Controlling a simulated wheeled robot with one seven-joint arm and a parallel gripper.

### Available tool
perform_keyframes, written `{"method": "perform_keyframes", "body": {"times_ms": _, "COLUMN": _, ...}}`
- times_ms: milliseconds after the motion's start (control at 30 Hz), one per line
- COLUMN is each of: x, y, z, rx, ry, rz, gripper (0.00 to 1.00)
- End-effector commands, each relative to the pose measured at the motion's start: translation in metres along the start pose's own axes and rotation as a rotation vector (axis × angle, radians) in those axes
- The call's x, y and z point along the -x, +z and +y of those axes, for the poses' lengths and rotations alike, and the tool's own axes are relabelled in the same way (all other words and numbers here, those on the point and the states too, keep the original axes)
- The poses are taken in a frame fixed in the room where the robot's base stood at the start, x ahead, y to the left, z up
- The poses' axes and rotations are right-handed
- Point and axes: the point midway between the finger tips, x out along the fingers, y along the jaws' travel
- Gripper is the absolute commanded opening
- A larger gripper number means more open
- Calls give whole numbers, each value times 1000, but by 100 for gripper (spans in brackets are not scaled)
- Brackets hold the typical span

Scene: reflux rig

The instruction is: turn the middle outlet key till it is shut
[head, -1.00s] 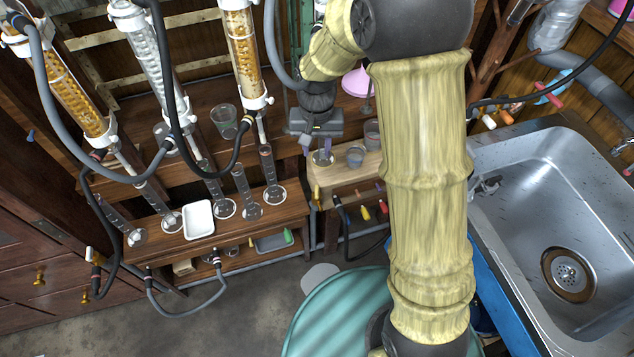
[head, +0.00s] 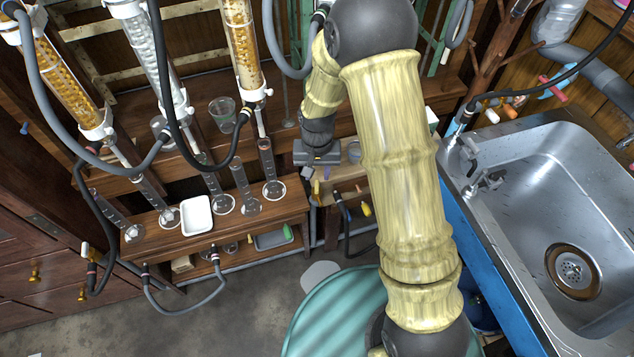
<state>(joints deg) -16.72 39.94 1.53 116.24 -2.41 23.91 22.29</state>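My gripper (head: 318,175) hangs from the arm at picture centre, pointing down over the left end of a small wooden bench (head: 350,187). Its dark body hides much of what lies beneath, and its fingers are too small to read as open or shut. Small coloured handles show at this bench, among them a yellow one (head: 367,208). I cannot tell which handle is the middle outlet key, nor how it is turned. No contact between gripper and a handle can be made out.
Glass columns (head: 243,45) with hoses stand at the left above flasks (head: 268,170) and a white tray (head: 197,215) on a wooden bench. A steel sink (head: 530,200) is at right. A green round top (head: 335,315) is in front.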

Motion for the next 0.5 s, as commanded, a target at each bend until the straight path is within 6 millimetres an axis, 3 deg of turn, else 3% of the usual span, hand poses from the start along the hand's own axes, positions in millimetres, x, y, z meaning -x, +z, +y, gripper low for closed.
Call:
{"method": "perform_keyframes", "body": {"times_ms": 200, "x": -37, "y": 0, "z": 0, "rx": 1, "ry": 1, "rz": -2, "gripper": 34}}
{"method": "perform_keyframes", "body": {"times_ms": 500, "x": -49, "y": 0, "z": 0, "rx": 1, "ry": 0, "rz": 1, "gripper": 34}}
